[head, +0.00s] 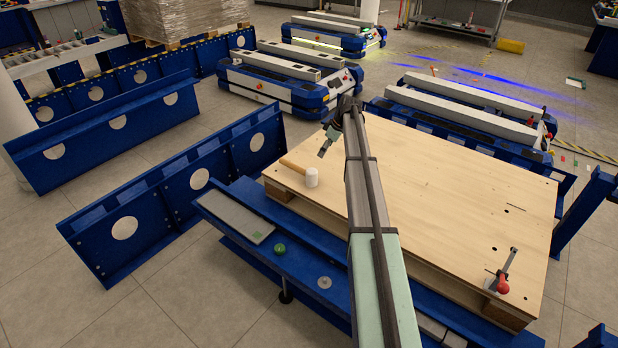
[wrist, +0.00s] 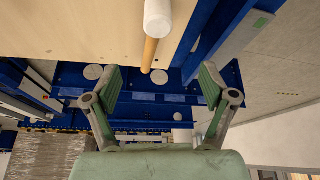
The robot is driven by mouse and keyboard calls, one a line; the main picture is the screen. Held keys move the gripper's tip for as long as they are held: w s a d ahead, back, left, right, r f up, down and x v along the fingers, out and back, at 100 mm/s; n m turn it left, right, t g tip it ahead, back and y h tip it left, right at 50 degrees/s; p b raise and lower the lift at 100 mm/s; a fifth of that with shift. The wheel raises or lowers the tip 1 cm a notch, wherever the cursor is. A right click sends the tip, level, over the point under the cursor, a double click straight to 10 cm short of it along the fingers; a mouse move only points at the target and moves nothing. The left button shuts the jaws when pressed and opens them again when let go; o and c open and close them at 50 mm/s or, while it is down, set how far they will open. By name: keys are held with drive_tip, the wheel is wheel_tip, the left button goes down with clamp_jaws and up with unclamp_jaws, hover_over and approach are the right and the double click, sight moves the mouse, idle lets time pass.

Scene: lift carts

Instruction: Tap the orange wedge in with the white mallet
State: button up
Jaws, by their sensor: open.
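The white mallet (head: 311,178) lies on the pale wooden board (head: 450,190), near its left edge, with its wooden handle pointing to the upper left. In the wrist view the mallet's white head (wrist: 158,17) is at the top, and its handle (wrist: 149,55) points down between my fingers. My gripper (head: 326,144) is open and empty, above the board beside the mallet. In the wrist view my gripper (wrist: 160,80) has its two fingers wide apart, touching nothing. I cannot make out the orange wedge for certain in either view.
A red-handled toggle clamp (head: 502,284) stands at the board's right front corner. A green round object (head: 280,249) and a grey disc (head: 324,282) lie on the blue beam before the board. Blue lift carts (head: 290,84) stand behind. Most of the board is clear.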

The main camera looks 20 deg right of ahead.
sight(312, 171)
drive_tip(key=x, duration=1.2)
drive_tip(key=shift+w+x, duration=0.2)
drive_tip(key=shift+x, duration=2.4)
drive_tip(key=shift+d+r, duration=0.1)
drive_tip(key=shift+d, duration=0.05)
drive_tip(key=c, duration=1.6)
